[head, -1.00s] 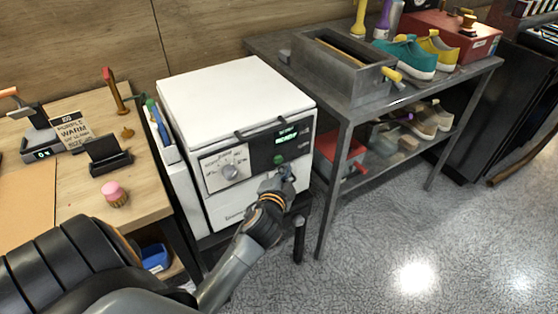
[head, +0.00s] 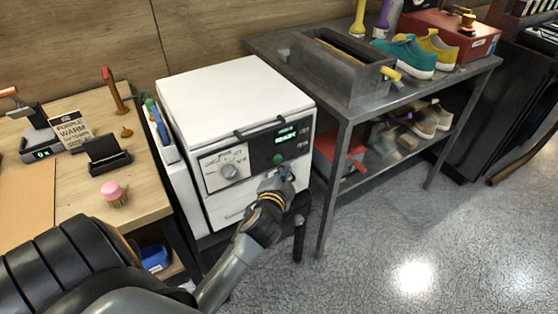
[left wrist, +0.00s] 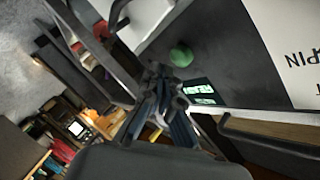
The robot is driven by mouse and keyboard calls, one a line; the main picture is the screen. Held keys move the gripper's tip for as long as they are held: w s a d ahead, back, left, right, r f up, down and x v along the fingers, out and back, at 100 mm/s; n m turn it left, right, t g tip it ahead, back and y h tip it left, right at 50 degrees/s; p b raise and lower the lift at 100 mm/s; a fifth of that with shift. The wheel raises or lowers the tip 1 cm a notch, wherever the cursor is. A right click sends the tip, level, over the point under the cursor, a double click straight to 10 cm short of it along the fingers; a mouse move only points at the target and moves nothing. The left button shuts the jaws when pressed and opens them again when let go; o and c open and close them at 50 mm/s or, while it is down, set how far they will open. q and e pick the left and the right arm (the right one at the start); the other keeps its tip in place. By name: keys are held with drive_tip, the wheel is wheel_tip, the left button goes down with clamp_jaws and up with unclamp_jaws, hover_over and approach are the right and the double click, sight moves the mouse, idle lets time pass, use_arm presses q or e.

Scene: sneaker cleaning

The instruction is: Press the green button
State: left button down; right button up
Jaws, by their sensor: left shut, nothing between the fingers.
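The green button (head: 278,159) is a small round knob on the dark control panel of a white top-lid machine (head: 236,92). My left gripper (head: 287,172) is shut and empty, just below and right of the button in the head view. In the left wrist view the button (left wrist: 181,55) shows whole, just beyond the shut fingertips (left wrist: 163,80). I cannot tell whether they touch it. My right gripper is in neither view.
A metal table (head: 436,84) with a grey basin (head: 344,88) and teal and yellow shoes stands right. The floor in front is clear.

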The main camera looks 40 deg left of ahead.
use_arm(q)
drive_tip(key=shift+a, duration=0.1)
drive_tip(key=shift+w+a, duration=0.15)
drive_tip(key=shift+a, duration=0.15)
drive_tip(key=shift+w+a+p, duration=0.2)
drive_tip(key=shift+a+p, duration=0.25)
idle(0.7)
idle(0.4)
drive_tip(key=shift+s+d, duration=0.35)
drive_tip(key=shift+d, duration=0.5)
drive_tip(key=shift+s+d, duration=0.35)
drive_tip(key=shift+d, duration=0.45)
drive_tip(key=shift+s+d, duration=0.3)
drive_tip(key=shift+d, duration=0.45)
drive_tip(key=shift+s+d, duration=0.35)
drive_tip(key=shift+d, duration=0.45)
